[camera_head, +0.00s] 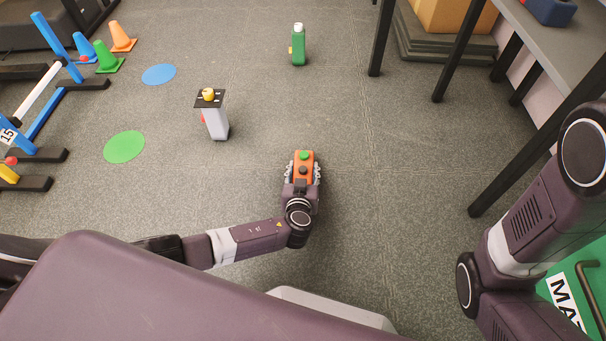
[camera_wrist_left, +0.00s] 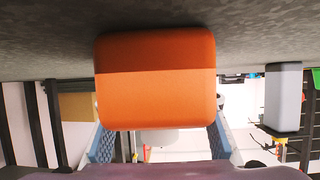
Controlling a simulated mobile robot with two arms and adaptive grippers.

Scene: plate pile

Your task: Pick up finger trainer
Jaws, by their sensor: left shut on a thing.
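An orange block (camera_head: 304,163), which looks like the finger trainer, has a green knob and darker round spots on its upper side. It is in the middle of the head view. My left gripper (camera_head: 303,172) is shut on it, with a finger along each side. In the left wrist view the orange block (camera_wrist_left: 156,85) fills the centre between the blue-grey finger pads. Its lower side and whether it touches the floor cannot be told. My right arm shows at the right edge of the head view, but its gripper is out of view.
A grey stand (camera_head: 215,122) with a dark top and a yellow item is ahead to the left. A green bottle (camera_head: 298,50) stands farther ahead. Cones (camera_head: 108,60), hurdles and floor discs (camera_head: 124,147) lie left. A table (camera_head: 570,55) is right. Floor around the gripper is clear.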

